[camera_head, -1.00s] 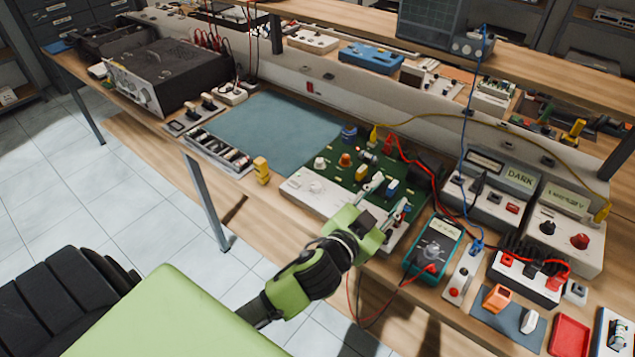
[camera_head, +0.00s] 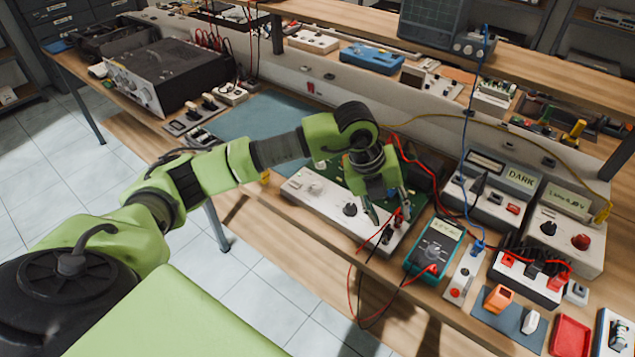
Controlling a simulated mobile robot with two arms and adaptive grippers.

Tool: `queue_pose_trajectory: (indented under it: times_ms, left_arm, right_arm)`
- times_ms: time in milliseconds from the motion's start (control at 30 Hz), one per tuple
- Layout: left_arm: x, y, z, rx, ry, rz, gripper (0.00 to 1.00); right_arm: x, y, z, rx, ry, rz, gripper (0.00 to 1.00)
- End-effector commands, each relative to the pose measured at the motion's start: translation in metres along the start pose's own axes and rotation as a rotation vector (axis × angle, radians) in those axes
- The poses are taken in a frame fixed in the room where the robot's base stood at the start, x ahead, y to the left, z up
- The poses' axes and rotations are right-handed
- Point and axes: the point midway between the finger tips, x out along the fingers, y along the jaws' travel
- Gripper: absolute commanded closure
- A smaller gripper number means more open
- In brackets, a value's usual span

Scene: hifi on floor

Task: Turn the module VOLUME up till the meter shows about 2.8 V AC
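The module (camera_head: 318,203) has a green circuit board and a long pale front panel on the bench. A black knob (camera_head: 350,209) stands on the panel; its label is too small to read, so I cannot tell whether it is VOLUME. My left gripper (camera_head: 387,212) points down over the panel's right end, its fingers spread apart, to the right of that knob. A red plug or clip (camera_head: 398,215) shows close to the right finger; contact is unclear. The teal meter (camera_head: 434,252) lies right of the module, its display unreadable. My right gripper is out of view.
Red and black leads hang in front of the bench edge. A small switch box (camera_head: 463,273) and grey instruments (camera_head: 565,235) stand to the right. The blue-grey mat (camera_head: 262,115) behind is mostly clear. My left arm hides part of the module and mat.

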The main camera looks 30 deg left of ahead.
Motion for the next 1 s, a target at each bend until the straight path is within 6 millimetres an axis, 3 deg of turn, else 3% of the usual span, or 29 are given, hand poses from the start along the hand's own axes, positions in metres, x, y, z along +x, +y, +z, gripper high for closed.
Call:
queue_pose_trajectory:
  times_ms: [33, 100, 200, 300, 400, 567, 1000]
  left_arm:
    - [-0.016, 0.025, 0.032, -0.037, -0.091, 0.104, 0.62]
    - [-0.038, 0.056, 0.065, -0.1, -0.197, 0.23, 0.62]
    - [-0.068, 0.089, 0.097, -0.18, -0.315, 0.356, 0.62]
    - [-0.087, 0.107, 0.113, -0.23, -0.384, 0.424, 0.62]
    - [-0.092, 0.115, 0.118, -0.25, -0.407, 0.451, 0.62]
    - [-0.077, 0.124, 0.124, -0.252, -0.404, 0.453, 0.62]
    - [-0.003, 0.166, 0.152, -0.249, -0.403, 0.451, 0.62]
  right_arm:
    - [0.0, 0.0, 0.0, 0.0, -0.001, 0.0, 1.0]
    - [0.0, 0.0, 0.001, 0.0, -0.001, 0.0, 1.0]
    - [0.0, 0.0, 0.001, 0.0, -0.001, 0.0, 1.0]
    - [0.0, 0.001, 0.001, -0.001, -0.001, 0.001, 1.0]
    - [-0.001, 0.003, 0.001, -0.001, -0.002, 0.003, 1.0]
    - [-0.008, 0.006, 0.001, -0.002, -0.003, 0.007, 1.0]
    - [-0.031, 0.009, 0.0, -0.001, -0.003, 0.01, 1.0]
